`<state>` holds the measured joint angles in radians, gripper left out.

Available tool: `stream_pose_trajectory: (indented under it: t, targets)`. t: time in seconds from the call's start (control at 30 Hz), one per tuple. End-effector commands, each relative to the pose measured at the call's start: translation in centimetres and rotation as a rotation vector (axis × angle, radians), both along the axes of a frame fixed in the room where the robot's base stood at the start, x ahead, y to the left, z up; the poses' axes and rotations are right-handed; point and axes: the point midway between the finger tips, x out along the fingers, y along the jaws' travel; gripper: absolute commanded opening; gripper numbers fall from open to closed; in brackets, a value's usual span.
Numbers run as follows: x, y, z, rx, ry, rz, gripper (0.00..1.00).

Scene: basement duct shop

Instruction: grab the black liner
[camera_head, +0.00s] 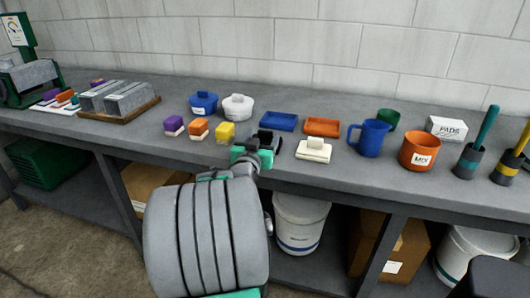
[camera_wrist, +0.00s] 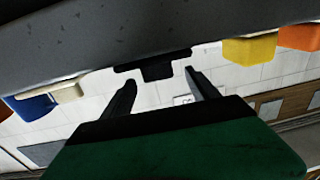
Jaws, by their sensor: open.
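The black liner (camera_wrist: 156,68) shows in the wrist view as a small dark piece with a wide flat part and a narrower block, against the grey bench top, which appears upside down. My gripper (camera_wrist: 160,79) is open, its two fingers apart on either side of the liner's narrow block. I cannot tell whether they touch it. In the head view my gripper (camera_head: 265,145) is at the bench's front edge, and a dark shape (camera_head: 267,134) just beyond it seems to be the liner, largely hidden by the gripper.
On the bench (camera_head: 360,178), a yellow block (camera_head: 225,132) and an orange block (camera_head: 198,129) stand left of my gripper. A cream liner-like piece (camera_head: 314,150) is close on the right. A blue tray (camera_head: 279,121) lies behind. A blue mug (camera_head: 369,138) stands further right.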

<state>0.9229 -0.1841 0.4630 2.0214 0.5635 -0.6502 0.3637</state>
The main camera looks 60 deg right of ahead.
Motion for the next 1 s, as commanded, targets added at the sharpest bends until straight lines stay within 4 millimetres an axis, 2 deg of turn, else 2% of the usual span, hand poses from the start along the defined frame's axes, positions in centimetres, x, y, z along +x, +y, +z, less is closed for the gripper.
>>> stream_pose_trajectory:
  t: [0.3, 0.4, 0.6, 1.0]
  targets:
    - [0.7, -5.2, 0.2, 0.002, -0.001, 0.001, 0.69]
    - [1.0, -6.0, 0.2, 0.003, 0.001, 0.003, 0.69]
    - [1.0, -6.0, 0.2, 0.002, 0.0, 0.004, 0.69]
    - [1.0, -6.0, 0.2, 0.003, 0.001, 0.004, 0.36]
